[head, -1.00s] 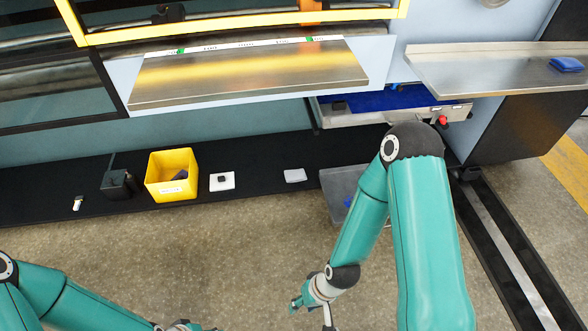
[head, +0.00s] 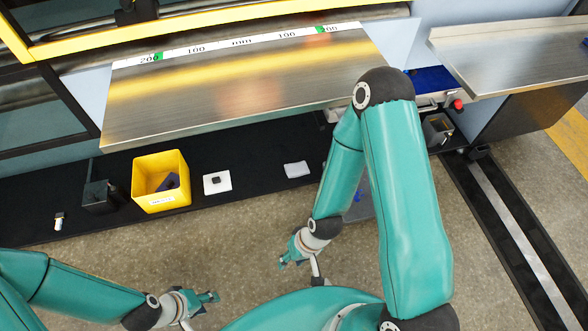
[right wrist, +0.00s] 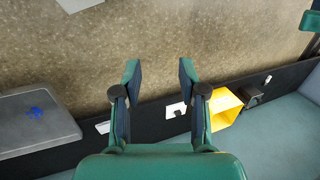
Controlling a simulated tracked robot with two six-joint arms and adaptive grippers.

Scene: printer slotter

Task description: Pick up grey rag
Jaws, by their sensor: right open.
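A small pale grey-white folded cloth (head: 297,169), which looks like the grey rag, lies flat on the black floor-level ledge, right of the white pad. It also shows in the right wrist view (right wrist: 103,127), left of my fingers. My right gripper (head: 288,258) is open and empty, over the concrete floor in front of the ledge and apart from the cloth. Its spread fingers show in the right wrist view (right wrist: 160,70). My left gripper (head: 211,298) is lower left over the floor, nothing seen in it; its jaw opening is unclear.
Left of the cloth are a white pad (head: 211,187) with a small black item, a yellow bin (head: 163,202) and a black box (head: 98,198). A metal table (head: 240,92) overhangs behind. A grey tray (right wrist: 40,138) is left in the wrist view. The front floor is clear.

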